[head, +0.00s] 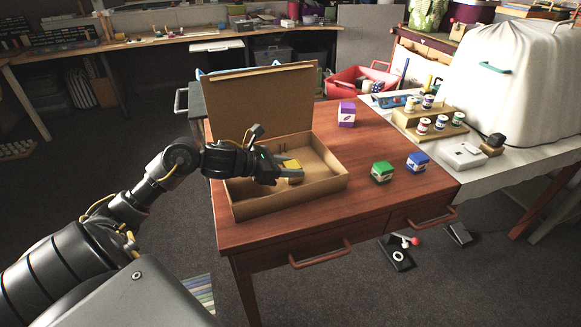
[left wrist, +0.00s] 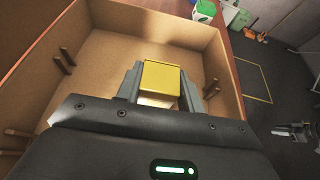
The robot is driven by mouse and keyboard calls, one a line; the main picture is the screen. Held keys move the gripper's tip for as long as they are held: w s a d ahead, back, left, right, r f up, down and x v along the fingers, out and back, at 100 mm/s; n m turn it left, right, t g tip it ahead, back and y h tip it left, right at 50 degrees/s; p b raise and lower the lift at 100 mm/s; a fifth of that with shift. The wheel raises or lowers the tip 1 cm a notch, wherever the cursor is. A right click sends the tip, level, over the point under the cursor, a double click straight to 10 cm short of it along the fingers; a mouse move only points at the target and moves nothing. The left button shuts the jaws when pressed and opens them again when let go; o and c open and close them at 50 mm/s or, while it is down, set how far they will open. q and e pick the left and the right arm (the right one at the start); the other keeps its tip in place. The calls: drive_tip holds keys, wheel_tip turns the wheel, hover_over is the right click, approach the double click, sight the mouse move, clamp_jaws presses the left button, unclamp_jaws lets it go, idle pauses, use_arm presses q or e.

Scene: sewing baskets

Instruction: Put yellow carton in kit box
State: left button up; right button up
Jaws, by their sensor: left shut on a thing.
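The yellow carton (head: 291,167) is between the fingers of my left gripper (head: 277,170), which is shut on it. In the left wrist view the yellow carton (left wrist: 161,78) sits between both fingertips of the gripper (left wrist: 160,92), over the box floor. The kit box (head: 290,196) is an open brown cardboard box with its lid standing up at the back. The carton is within the box walls; I cannot tell whether it touches the floor.
On the red-brown table (head: 375,200) stand a purple carton (head: 346,114), a green carton (head: 382,172) and a blue carton (head: 417,161), all outside the box. A side table at right holds thread spools (head: 441,123) on a stepped stand and a covered machine (head: 510,80).

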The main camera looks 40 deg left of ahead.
use_arm(q)
drive_tip(key=shift+f, duration=0.15)
use_arm(e)
drive_tip(key=shift+r, duration=0.15)
use_arm(q)
drive_tip(key=o, duration=1)
use_arm(e)
drive_tip(key=shift+s+r, duration=0.2)
use_arm(q)
drive_tip(key=shift+r, duration=0.3)
drive_tip(key=v, duration=1)
drive_tip(key=shift+s+a, duration=0.2)
drive_tip(key=shift+s, duration=0.1)
drive_tip(key=shift+s+a+r, duration=0.3)
drive_tip(key=shift+s, duration=0.2)
use_arm(e)
drive_tip(key=shift+r, duration=0.15)
